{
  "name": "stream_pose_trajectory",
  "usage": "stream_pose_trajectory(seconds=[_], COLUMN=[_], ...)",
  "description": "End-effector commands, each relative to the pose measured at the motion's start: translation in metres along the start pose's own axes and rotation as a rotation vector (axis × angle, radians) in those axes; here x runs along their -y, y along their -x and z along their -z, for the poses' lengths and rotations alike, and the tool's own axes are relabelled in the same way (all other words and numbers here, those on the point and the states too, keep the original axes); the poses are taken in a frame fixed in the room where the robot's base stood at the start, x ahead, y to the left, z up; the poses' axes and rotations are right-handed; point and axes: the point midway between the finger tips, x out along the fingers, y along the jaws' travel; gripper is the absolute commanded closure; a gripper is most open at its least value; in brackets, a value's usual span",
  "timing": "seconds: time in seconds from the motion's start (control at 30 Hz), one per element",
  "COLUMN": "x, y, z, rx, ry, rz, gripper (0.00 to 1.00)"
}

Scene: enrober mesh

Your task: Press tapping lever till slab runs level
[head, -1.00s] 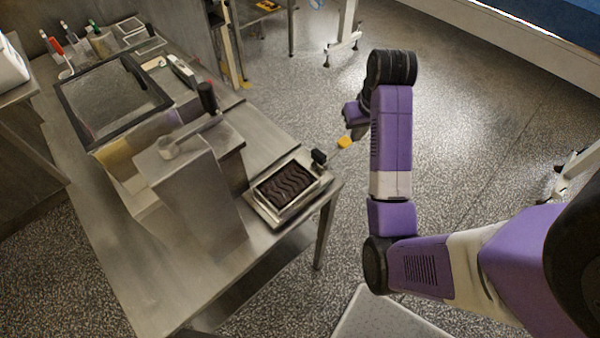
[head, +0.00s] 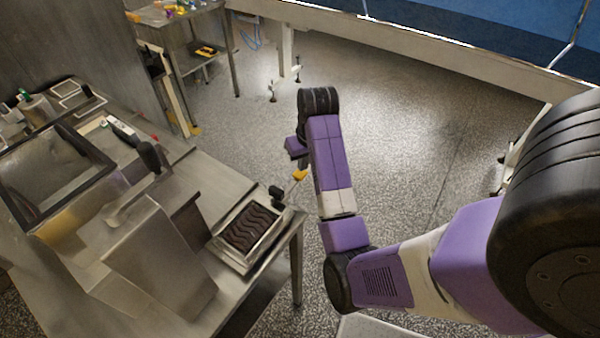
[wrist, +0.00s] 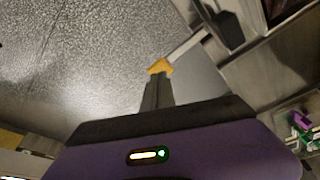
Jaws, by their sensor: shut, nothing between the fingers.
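The tapping lever is a thin pale bar (wrist: 188,45) running out from a black block (head: 276,191) at the corner of a metal tray (head: 224,255). A yellow pad (head: 299,175) is at its outer end. The dark slab (head: 250,227) lies in the tray, its top marked with wavy ridges. My gripper (wrist: 157,78) is shut and empty, its tips at the yellow pad in the wrist view. Whether they touch it or are just above it, I cannot tell. In the head view the gripper is partly hidden by my wrist.
A steel machine (head: 160,260) with a black-handled lever (head: 148,157) stands left of the tray on the steel table (head: 215,180). A framed mesh basin (head: 50,170) is further left. A small table (head: 185,30) stands at the back. Open floor lies behind my arm.

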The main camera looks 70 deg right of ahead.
Motion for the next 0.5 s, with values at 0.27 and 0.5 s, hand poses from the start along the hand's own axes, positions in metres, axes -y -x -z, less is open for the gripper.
stream_pose_trajectory(seconds=[0.27,0.5], x=[0.001,0.001], y=[-0.027,-0.033], z=[-0.001,0.0], rx=[0.002,0.0], ry=[0.001,0.0], rz=[0.001,0.001], gripper=[1.0,1.0])
